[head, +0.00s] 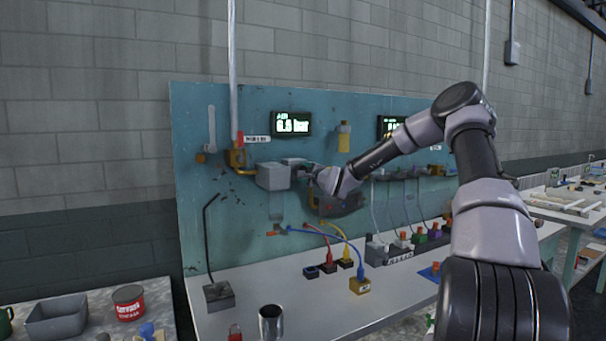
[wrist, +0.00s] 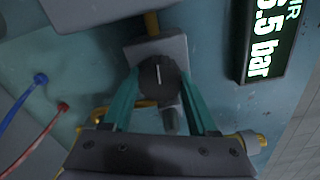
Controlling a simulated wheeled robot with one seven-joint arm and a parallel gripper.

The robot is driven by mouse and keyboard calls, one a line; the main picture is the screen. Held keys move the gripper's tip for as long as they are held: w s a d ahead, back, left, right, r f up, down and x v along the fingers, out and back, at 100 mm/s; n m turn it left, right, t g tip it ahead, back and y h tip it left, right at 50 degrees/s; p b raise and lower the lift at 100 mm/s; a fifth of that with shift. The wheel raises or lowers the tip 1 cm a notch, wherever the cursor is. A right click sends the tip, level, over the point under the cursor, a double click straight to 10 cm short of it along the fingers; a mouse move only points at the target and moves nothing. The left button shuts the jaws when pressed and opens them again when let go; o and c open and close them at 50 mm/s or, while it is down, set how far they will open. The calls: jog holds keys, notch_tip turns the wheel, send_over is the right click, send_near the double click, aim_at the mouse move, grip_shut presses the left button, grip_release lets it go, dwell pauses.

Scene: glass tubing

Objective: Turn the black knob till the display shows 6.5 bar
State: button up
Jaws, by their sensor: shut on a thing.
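The black knob (wrist: 159,84) is round with a pale pointer line, and sits on a grey block beside brass pipework. My gripper (wrist: 160,78) has its two teal fingers on either side of the knob, shut on it. In the head view my gripper (head: 303,170) is at the teal panel and the knob is hidden. The display also hangs above my gripper in the head view (head: 291,123), too small to read surely.
A grey box (head: 272,177) and a yellow pipe fitting (head: 238,157) are left of my gripper. A second display (head: 391,127) is partly behind my arm. Blue (wrist: 18,108) and red hoses pass at the left of the wrist view. A metal cup (head: 271,322) stands on the bench below.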

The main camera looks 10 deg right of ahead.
jog(key=o, duration=1.4)
jog(key=v, duration=1)
jog(key=shift+s, duration=0.4)
jog(key=shift+d, duration=0.1)
jog(key=s+a+f+n+g+h, duration=0.2)
jog(key=s+a+f+n+g, duration=0.15)
jog(key=s+n+g, duration=0.4)
jog(key=s+d+r+n, duration=0.2)
jog(key=s+r, duration=0.2)
jog(key=s, duration=0.7)
jog(key=s+d+r+n+g+h, duration=0.1)
jog(key=s+r, duration=0.3)
jog(key=s, duration=0.8)
jog(key=s+d+r+n+g, duration=0.1)
jog(key=s+d+r+n, duration=0.1)
jog(key=s, duration=1)
jog(key=shift+d+r+n+g+h, duration=0.2)
jog(key=shift+r+n, duration=0.2)
jog(key=shift+r, duration=0.2)
jog(key=shift+d+r+n+g+h, duration=0.15)
jog(key=shift+r+n, duration=0.2)
jog(key=shift+r, duration=0.25)
